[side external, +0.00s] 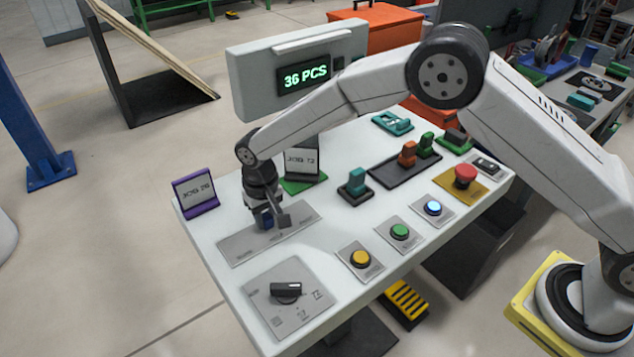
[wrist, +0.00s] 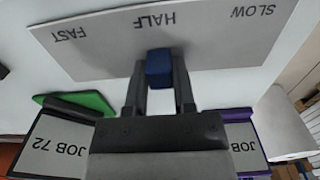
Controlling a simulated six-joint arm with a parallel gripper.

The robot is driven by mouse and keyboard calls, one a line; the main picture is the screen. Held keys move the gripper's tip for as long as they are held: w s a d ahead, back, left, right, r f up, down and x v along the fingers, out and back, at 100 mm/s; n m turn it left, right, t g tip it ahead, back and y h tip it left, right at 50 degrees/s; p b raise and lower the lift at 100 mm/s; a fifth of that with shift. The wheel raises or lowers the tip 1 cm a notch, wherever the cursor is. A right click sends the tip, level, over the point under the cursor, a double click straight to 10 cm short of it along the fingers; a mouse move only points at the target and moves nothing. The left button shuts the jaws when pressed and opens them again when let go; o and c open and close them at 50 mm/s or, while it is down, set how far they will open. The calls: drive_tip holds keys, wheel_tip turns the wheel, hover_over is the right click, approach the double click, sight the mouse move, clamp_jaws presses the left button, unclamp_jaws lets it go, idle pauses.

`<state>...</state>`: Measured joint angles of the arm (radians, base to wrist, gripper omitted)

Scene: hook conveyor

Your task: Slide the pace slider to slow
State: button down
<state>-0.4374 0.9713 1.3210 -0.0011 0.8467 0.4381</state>
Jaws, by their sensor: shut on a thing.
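The pace slider's grey plate (side external: 240,249) lies on the white panel at the front left in the side view. In the wrist view the plate (wrist: 100,52) reads FAST at the left, HALF in the middle and SLOW at the right, upside down. The blue slider knob (wrist: 159,68) stands beside the HALF mark. My gripper (wrist: 160,90) is shut on the knob, one finger on each side. In the side view my gripper (side external: 268,217) reaches down to the plate and mostly hides the knob.
A purple-framed JOB card (side external: 195,192) and a green-based JOB 72 card (side external: 303,165) stand behind the plate. A rotary dial (side external: 286,291) is in front. Yellow (side external: 360,258), green (side external: 400,232) and blue (side external: 433,208) buttons lie to the right. The display (side external: 305,76) reads 36 PCS.

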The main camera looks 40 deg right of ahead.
sight(234, 243)
drive_tip(key=shift+a, duration=0.1)
idle(0.3)
drive_tip(key=shift+a+r, duration=0.1)
drive_tip(key=shift+a, duration=3.85)
drive_tip(key=shift+c, duration=2.2)
unclamp_jaws()
drive_tip(key=shift+r, duration=0.1)
wheel_tip(234, 243, up, 8)
drive_tip(key=shift+f, duration=0.2)
